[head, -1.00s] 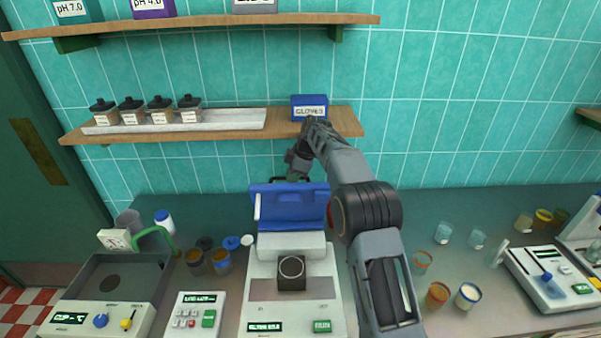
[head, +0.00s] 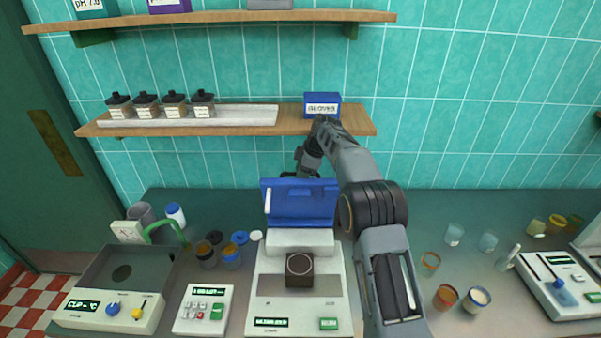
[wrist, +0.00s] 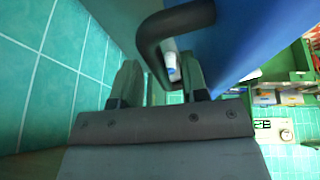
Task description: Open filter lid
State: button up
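The filter lid (head: 298,205) is blue and stands raised at the back of the white filter machine (head: 272,290). A dark bar handle sticks out behind its top edge. In the wrist view the black curved handle (wrist: 178,27) is close, in front of the blue lid (wrist: 235,40). My gripper (head: 305,172) is just behind the lid's top edge, beside the handle. In the wrist view my gripper's two fingers (wrist: 160,80) are apart, with the handle's lower end showing in the gap between them. Whether they touch the handle is unclear.
A shelf (head: 230,128) with jars and a blue gloves box (head: 322,105) is close above my wrist. A hot bath (head: 110,300) and a keypad device (head: 203,308) stand left. Small cups (head: 445,297) and another instrument (head: 565,285) stand right.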

jog(key=shift+d+r, duration=0.25)
jog(key=shift+r, duration=0.25)
jog(key=v, duration=1.3)
jog(key=shift+s, duration=0.15)
